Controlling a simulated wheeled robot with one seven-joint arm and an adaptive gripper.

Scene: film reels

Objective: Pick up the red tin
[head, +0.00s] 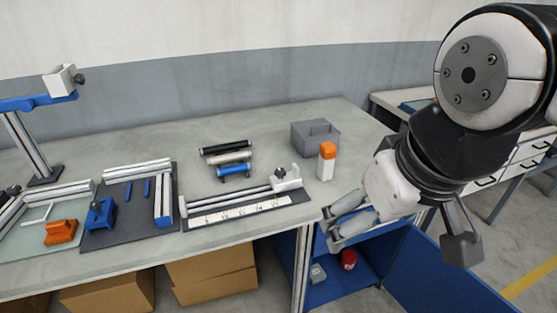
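The red tin (348,260) is small and stands low inside the blue cabinet (325,291) below the right end of the workbench. My gripper (331,227) is at the bench's right front corner, above the tin in the picture. Its two fingers point left and are spread apart, with nothing seen between them. The tin is clear of the fingers; how far apart they are in depth I cannot tell.
A small grey item (317,273) lies left of the tin. The blue door (440,275) stands open to the right. On the workbench (270,140) are an orange-capped bottle (327,165), a grey box (315,138) and a ruler fixture (240,209). Cardboard boxes (210,270) sit below.

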